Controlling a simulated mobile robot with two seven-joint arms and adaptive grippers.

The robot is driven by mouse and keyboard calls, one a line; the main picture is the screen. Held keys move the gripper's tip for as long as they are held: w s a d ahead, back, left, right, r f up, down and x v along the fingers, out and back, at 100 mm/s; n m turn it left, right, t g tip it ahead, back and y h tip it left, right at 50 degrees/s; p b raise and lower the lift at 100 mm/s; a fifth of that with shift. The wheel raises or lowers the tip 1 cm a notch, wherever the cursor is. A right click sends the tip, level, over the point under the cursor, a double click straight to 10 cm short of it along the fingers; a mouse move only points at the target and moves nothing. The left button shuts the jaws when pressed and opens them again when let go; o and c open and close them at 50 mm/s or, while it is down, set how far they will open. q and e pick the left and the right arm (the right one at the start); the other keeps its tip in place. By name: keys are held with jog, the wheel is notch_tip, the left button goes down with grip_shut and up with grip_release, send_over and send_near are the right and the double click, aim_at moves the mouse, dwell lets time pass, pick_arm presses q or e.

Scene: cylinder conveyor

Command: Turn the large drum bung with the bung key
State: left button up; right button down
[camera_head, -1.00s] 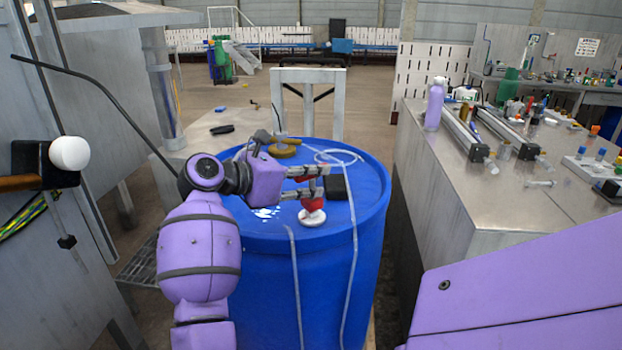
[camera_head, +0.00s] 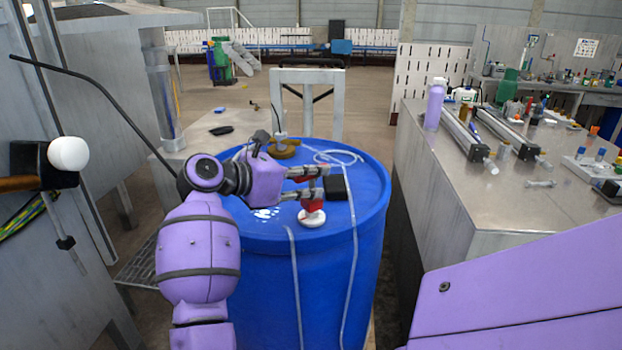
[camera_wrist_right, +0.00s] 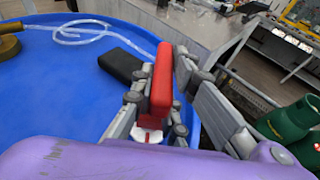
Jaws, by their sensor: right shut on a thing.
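The blue drum (camera_head: 325,290) stands upright in the middle of the head view. A white round bung (camera_head: 312,219) sits on its lid near the front; it shows partly in the right wrist view (camera_wrist_right: 148,136). A red bung key (camera_head: 304,206) stands upright over the bung, its lower end at the bung. My right gripper (camera_head: 319,181) is shut on the key's red handle; in the right wrist view the handle (camera_wrist_right: 162,80) is between the fingers. The fingers hide part of the key, and I cannot tell how deeply it seats. My left gripper is not in view.
A black block (camera_head: 335,187) lies on the lid close behind the gripper. A brown round piece (camera_head: 285,150) and a clear hose (camera_head: 338,156) lie farther back on the lid. A metal bench (camera_head: 470,215) with a purple bottle (camera_head: 435,105) stands at the right.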

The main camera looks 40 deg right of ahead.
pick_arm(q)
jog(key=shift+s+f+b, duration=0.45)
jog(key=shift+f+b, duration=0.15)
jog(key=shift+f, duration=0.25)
pick_arm(e)
jog(key=shift+f, duration=1.1)
jog(key=shift+f, duration=0.1)
jog(key=m+g+b, duration=0.2)
jog(key=g+b, duration=0.1)
jog(key=shift+w+f+m+y, duration=0.1)
jog(key=shift+m+y, duration=0.2)
jog(key=shift+y, duration=0.1)
jog(key=shift+m+g+y+b, duration=0.3)
jog(key=shift+g+b, duration=0.1)
jog(key=shift+b, duration=0.2)
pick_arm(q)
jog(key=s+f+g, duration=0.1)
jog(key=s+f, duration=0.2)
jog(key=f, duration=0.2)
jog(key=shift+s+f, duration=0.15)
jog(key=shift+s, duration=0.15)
pick_arm(e)
jog(key=shift+r, duration=0.2)
